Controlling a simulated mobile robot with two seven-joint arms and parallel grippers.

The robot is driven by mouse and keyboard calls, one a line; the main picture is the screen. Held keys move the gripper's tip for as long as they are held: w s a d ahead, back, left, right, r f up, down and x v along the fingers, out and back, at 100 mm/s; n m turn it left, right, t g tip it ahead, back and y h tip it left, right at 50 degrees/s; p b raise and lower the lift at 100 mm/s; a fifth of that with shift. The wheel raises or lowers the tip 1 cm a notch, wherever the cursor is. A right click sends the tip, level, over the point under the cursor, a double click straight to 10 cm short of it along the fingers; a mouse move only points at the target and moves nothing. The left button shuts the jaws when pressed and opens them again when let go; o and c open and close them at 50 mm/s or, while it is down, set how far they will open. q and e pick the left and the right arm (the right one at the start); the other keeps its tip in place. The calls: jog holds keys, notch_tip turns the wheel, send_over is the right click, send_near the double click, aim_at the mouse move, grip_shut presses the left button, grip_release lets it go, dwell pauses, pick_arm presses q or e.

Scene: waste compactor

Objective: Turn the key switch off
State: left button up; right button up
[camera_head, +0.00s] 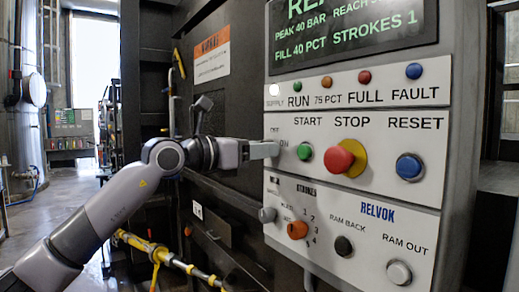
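The key switch is not clearly visible. Small OFF and ON labels show at the left edge of the white control panel (360,122), beside the fingertips of my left gripper (268,149). The gripper reaches in from the left, level with the START row, and covers the spot just below those labels. Its fingers appear as one pale block from the side, so I cannot tell whether they are open, shut or gripping the key. I cannot tell whether they touch the panel. My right gripper is not in view.
Close to the fingertips is the green START button (304,151). The red STOP mushroom (339,160) and blue RESET button (409,166) are further right. Below are a grey selector (267,215) and an orange selector (297,229). A dark display (352,32) tops the panel.

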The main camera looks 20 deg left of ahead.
pick_arm(q)
jog(key=c, duration=0.4)
jog(key=shift+d+n+b, duration=0.1)
jog(key=shift+n+b, duration=1.15)
jog(key=shift+n, duration=4.75)
